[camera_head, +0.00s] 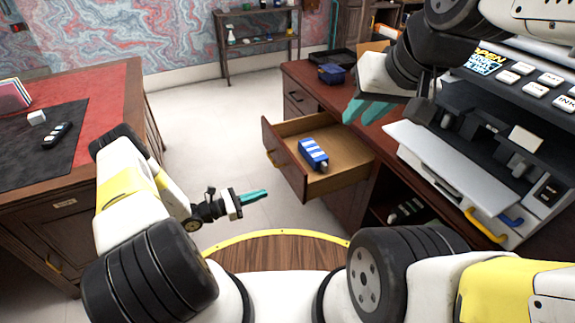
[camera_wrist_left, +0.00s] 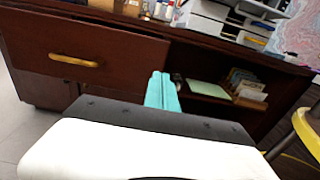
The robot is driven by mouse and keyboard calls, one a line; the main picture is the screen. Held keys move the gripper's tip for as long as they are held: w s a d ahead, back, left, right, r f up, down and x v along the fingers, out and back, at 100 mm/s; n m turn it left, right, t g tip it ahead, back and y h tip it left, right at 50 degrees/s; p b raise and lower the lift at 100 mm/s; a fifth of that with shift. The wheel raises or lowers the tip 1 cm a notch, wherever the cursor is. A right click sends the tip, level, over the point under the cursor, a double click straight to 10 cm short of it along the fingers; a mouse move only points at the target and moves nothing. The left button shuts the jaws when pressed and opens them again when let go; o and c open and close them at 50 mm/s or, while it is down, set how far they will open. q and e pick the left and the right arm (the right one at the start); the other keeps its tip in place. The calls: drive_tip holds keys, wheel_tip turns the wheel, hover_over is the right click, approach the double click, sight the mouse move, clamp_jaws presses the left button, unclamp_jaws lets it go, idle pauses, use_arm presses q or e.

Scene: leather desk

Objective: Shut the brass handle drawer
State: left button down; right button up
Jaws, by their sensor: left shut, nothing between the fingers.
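The brass handle drawer (camera_head: 284,160) stands pulled out of the dark wooden desk in the head view. A blue and white striped item (camera_head: 313,154) lies inside it. Its brass handle (camera_head: 271,159) faces left. In the left wrist view the drawer front (camera_wrist_left: 120,46) and its handle (camera_wrist_left: 73,60) show at the left. My left gripper (camera_head: 255,196) is shut and empty, in front of and below the drawer front, apart from it. Its teal fingers show together in the left wrist view (camera_wrist_left: 162,92). My right gripper (camera_head: 368,110) is open above the desk, near the drawer's back right.
The desk top (camera_head: 310,80) bears a dark blue box (camera_head: 331,74) and a large white and black machine (camera_head: 460,160). An open shelf (camera_wrist_left: 205,90) lies beside the drawer. A red-topped desk (camera_head: 110,95) stands at left. The floor between is clear.

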sight(302, 180)
use_arm(q)
drive_tip(key=x, duration=1.4)
drive_tip(key=shift+w+r, duration=0.1)
